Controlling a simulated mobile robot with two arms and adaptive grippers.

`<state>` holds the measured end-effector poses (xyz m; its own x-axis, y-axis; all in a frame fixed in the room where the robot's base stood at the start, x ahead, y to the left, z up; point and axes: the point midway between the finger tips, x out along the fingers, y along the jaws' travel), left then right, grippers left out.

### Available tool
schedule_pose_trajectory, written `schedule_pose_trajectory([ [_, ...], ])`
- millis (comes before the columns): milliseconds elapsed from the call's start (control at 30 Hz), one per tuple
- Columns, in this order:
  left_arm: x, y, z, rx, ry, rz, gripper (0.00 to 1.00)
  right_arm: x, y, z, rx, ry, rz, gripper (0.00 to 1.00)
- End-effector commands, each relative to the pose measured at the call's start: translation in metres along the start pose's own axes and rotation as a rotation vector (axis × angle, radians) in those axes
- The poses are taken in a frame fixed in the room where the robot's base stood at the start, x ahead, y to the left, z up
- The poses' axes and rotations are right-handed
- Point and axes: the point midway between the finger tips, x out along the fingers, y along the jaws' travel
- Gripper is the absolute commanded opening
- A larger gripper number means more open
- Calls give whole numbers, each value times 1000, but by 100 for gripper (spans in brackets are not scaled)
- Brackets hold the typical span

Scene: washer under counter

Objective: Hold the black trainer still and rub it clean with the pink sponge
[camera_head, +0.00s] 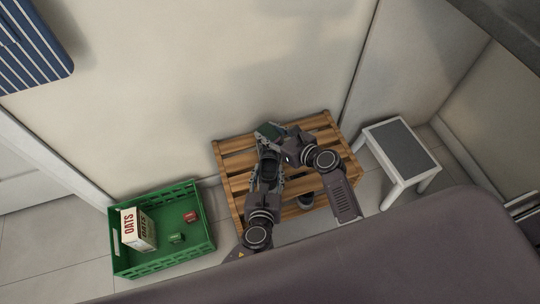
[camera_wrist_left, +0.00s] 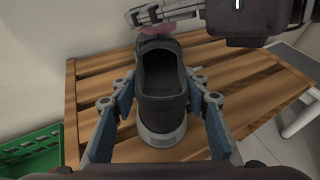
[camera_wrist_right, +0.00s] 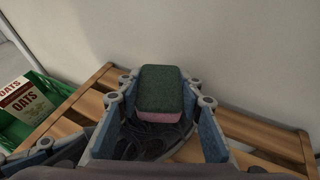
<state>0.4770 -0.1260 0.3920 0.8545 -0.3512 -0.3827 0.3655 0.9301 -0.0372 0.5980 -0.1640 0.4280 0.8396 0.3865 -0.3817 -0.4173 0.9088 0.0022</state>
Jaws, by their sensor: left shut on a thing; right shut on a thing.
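The black trainer (camera_wrist_left: 160,88) rests on a slatted wooden rack, its heel toward my left wrist camera. It also shows in the head view (camera_head: 268,168). My left gripper (camera_wrist_left: 158,90) is shut on the trainer, a finger on each side near the heel. My right gripper (camera_wrist_right: 160,102) is shut on the sponge (camera_wrist_right: 160,90), which has a dark green top and a pink lower layer. In the head view the sponge (camera_head: 268,131) is over the trainer's far, toe end. The toe is partly hidden by the right gripper; I cannot tell whether the sponge touches it.
The wooden rack (camera_head: 232,162) stands against the wall. A green crate (camera_head: 163,266) at left holds an oats box (camera_head: 137,229) and small red and green items. A white stool (camera_head: 402,150) with a grey top stands at right. A dark cup-like object (camera_head: 306,201) is near the rack's front.

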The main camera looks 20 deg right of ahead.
Motion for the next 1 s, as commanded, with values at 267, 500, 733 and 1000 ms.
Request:
schedule_pose_trajectory([
  [267, 0, 1, 0, 1, 0, 2, 8, 10, 10, 2, 1, 0, 0, 5],
  [500, 0, 1, 0, 2, -1, 1, 8, 9, 11, 2, 1, 1, 2, 5],
  [733, 0, 0, 0, 2, 0, 1, 8, 2, 10, 21, 0, -3, 1, 5],
  [1000, 0, 1, 0, 1, 0, 1, 8, -8, 10, 46, 1, -2, 0, 5],
])
